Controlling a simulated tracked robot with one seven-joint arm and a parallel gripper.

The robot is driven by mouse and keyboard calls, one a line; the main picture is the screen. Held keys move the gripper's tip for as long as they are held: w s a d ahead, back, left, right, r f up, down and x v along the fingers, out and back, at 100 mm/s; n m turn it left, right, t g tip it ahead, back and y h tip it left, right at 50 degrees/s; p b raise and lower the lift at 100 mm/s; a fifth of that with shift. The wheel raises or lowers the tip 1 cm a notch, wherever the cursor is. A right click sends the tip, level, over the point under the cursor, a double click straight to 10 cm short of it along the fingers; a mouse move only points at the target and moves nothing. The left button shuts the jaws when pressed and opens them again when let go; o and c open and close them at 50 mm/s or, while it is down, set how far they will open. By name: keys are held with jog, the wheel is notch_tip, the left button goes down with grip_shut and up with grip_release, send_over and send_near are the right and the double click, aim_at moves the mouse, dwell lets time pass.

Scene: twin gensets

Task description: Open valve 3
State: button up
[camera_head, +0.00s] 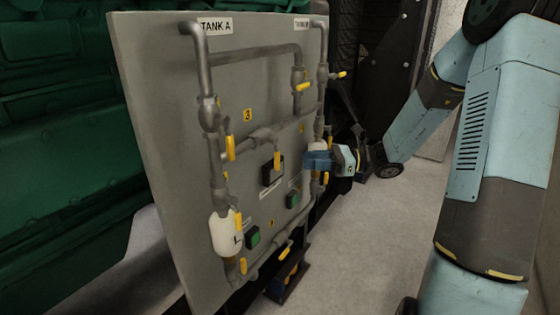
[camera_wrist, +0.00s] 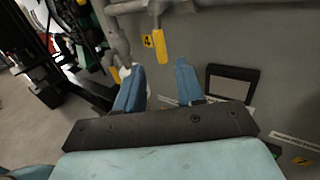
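The yellow tag marked 3 (camera_head: 248,114) is on the upper middle of the grey panel in the head view. A yellow lever (camera_head: 229,148) hangs down on the left pipe, below and left of that tag. Another yellow lever (camera_head: 277,160) hangs from the middle pipe. I cannot tell for certain which lever belongs to tag 3. My gripper (camera_head: 318,160) is near the panel's right side, right of these levers. In the wrist view my gripper (camera_wrist: 158,84) has its blue fingers apart with nothing between them. A lever beside the tag marked 4 (camera_wrist: 158,42) hangs ahead of them.
The grey panel (camera_head: 165,120) carries pipes, several other yellow levers, a white cylinder (camera_head: 225,234) and a dark framed box (camera_head: 271,171). Green machinery (camera_head: 60,150) stands behind at left. A dark rack (camera_head: 395,50) stands at right. Grey floor (camera_head: 370,240) is clear in front.

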aim_at(277, 160)
jog(key=a, duration=1)
jog(key=shift+w, duration=0.35)
grip_shut()
